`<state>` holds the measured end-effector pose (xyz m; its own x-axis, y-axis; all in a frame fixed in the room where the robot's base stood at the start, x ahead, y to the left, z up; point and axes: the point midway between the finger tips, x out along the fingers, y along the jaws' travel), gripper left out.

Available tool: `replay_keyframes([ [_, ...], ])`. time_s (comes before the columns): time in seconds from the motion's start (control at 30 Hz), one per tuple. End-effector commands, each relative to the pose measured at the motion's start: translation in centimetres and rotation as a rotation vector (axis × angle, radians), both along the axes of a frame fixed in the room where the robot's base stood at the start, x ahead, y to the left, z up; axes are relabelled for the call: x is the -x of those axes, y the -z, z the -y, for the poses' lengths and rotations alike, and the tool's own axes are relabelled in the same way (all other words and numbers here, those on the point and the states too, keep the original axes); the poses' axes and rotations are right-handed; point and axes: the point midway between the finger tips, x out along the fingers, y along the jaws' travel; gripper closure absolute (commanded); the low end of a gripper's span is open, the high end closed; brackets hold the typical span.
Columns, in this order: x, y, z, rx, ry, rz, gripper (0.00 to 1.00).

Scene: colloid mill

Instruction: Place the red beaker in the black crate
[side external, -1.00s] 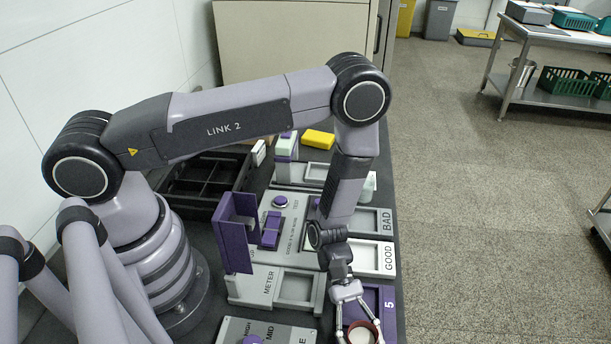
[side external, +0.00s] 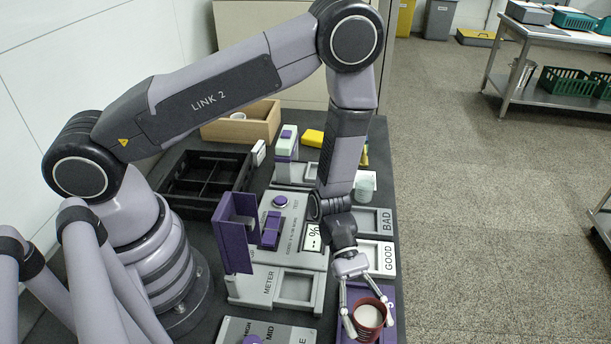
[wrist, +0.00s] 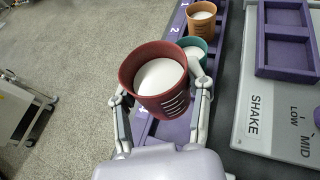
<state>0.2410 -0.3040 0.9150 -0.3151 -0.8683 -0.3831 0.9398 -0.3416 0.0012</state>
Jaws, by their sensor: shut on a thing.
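The red beaker (side external: 369,316) holds white contents and is gripped upright between the fingers of my gripper (side external: 367,310). In the wrist view the red beaker (wrist: 158,85) sits between both fingers, with white marks on its side. It appears raised above the purple numbered rack (side external: 346,298) at the table's front right. The black crate (side external: 208,181) stands at the back left of the table, behind the purple-screened station. It is divided into compartments, and those I can see look empty.
A wooden box (side external: 243,122) with a pale cup stands behind the crate. An upright purple panel (side external: 235,232) and a test station lie between my gripper and the crate. Orange (wrist: 203,19) and teal (wrist: 193,48) beakers stand in the rack.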

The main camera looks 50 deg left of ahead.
Motion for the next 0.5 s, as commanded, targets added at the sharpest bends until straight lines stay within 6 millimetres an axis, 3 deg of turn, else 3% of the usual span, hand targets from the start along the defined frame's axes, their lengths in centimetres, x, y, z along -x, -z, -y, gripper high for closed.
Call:
replay_keyframes([
  [0.27, 0.5, -4.0, -1.1, 0.002, 0.104, 0.004, 0.88],
  [0.37, 0.9, -5.5, -2.8, 0.001, 0.222, 0.006, 0.88],
  [0.5, 1.1, -7.4, -6.8, -0.001, 0.426, 0.006, 0.88],
])
